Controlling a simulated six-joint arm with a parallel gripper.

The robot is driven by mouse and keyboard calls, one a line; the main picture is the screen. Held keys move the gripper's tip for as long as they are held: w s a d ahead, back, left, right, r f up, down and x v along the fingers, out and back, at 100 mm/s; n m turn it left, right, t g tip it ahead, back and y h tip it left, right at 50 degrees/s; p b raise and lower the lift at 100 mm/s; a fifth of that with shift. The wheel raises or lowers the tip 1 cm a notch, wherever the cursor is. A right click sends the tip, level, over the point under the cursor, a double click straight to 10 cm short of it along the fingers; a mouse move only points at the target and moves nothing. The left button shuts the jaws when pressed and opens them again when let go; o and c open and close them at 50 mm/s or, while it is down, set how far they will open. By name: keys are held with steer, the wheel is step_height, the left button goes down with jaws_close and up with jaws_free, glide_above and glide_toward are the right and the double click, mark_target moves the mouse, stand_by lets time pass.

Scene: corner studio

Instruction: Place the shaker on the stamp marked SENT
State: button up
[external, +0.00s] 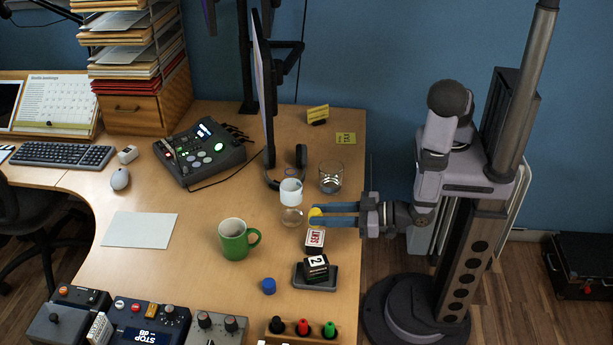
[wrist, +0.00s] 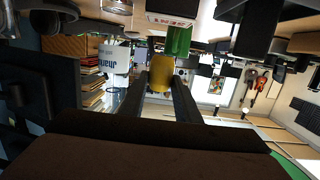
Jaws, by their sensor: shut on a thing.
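The shaker (external: 316,213) is a small yellow rounded piece. My gripper (external: 318,214) is shut on it above the right part of the desk, with a blue finger along each side. In the wrist view the yellow shaker (wrist: 161,73) sits between the two dark fingertips (wrist: 162,78). The stamp marked SENT (external: 315,240) has a white top with red letters and stands on the desk just in front of the gripper, near the right edge. Its label also shows in the wrist view (wrist: 171,21). The exact height of the shaker above the desk is hard to tell.
A green mug (external: 236,241) is further left.

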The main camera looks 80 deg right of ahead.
steer(key=shift+f, duration=2.15)
steer(key=shift+f, duration=0.1)
steer(key=shift+f, duration=0.15)
steer(key=o, duration=1)
steer(key=shift+r, duration=0.25)
steer(key=s, duration=0.4)
steer(key=s+r+b, duration=0.1)
steer(key=s, duration=0.7)
steer(key=shift+a+r+b, duration=0.1)
steer(key=shift+r+b, duration=0.3)
